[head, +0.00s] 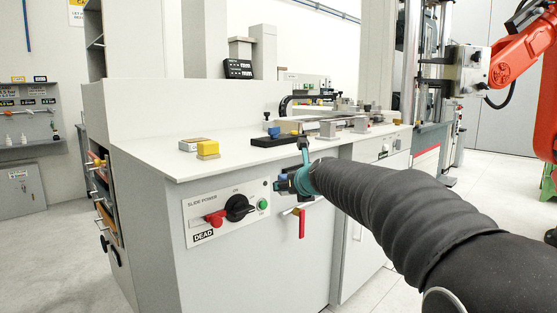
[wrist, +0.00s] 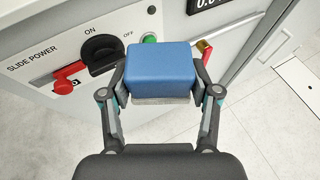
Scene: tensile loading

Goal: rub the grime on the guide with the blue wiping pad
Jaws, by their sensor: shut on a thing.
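The blue wiping pad (wrist: 160,68) is a block with a grey underside, held between both fingers in the wrist view. My gripper (wrist: 163,88) is shut on it. In the head view my gripper (head: 287,184) is in front of the bench's front panel, below the worktop edge, and the pad is mostly hidden there. A metal slide fixture (head: 335,122) with rails and knobs stands on the worktop behind and above my gripper. I cannot tell which part is the guide, and no grime can be made out.
An orange robot arm (head: 520,60) stands at right.

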